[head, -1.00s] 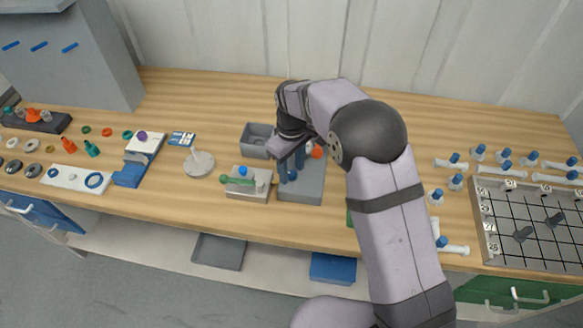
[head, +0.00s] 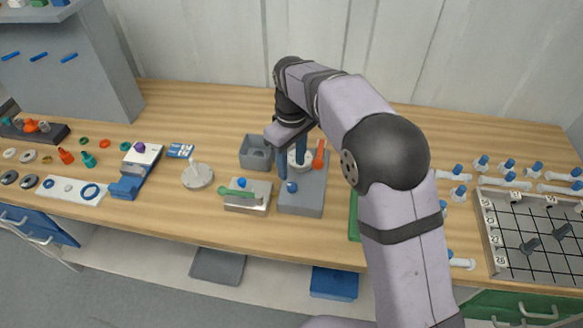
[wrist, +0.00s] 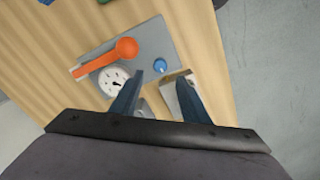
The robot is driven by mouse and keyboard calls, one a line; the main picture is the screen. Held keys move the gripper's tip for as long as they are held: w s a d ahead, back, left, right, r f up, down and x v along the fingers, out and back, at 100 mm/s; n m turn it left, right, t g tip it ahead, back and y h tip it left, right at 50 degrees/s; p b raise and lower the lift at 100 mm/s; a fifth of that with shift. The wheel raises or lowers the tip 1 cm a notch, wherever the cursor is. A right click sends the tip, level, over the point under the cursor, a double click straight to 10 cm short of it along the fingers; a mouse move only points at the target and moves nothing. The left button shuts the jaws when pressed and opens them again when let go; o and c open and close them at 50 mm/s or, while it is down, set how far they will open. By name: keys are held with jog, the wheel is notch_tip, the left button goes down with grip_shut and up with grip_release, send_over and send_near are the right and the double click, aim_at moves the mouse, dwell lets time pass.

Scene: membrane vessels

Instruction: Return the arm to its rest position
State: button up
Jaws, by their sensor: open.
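My gripper (head: 291,172) is open, fingers pointing down, and empty as far as I can see. In the head view it hangs over the grey plate (head: 309,206) near the middle of the bench. In the wrist view its two dark blue fingers (wrist: 160,92) are spread apart. Beyond them the plate (wrist: 150,40) carries an orange lever (wrist: 127,48), a white dial gauge (wrist: 113,82) and a blue knob (wrist: 160,65). In the head view the lever (head: 319,153) and the blue knob (head: 292,187) also show; the fingers partly hide the gauge (head: 305,160).
Left of the plate are a grey open box (head: 256,153), a block with a green handle (head: 247,196) and a round white stand (head: 197,177). A gridded tray (head: 515,250) and several blue-capped white pieces lie at right. The bench behind my arm is mostly clear.

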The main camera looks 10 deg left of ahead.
dwell(0.4)
jog(key=w+d+r, duration=0.1)
jog(key=d, duration=0.1)
jog(key=w+d+r+t+p, duration=0.1)
jog(key=w+d+r, duration=0.1)
jog(key=w+d+r+t, duration=0.1)
jog(key=d+r, duration=0.1)
jog(key=shift+w+d+r+p, duration=0.15)
jog(key=shift+d+p, duration=0.05)
jog(key=shift+p, duration=0.1)
jog(key=s+d+f+m, duration=0.3)
jog(key=s+d, duration=0.3)
jog(key=s, duration=0.2)
jog(key=s+d+f+m+g+b, duration=0.1)
jog(key=s+d+f+m, duration=0.2)
jog(key=s+d, duration=0.3)
jog(key=s+d+f+m+g, duration=0.1)
jog(key=s+d+f+m, duration=0.2)
jog(key=s, duration=0.9)
jog(key=d+m, duration=0.2)
jog(key=d, duration=0.1)
jog(key=shift+f+b, duration=0.3)
jog(key=shift+f, duration=0.1)
dwell(1.2)
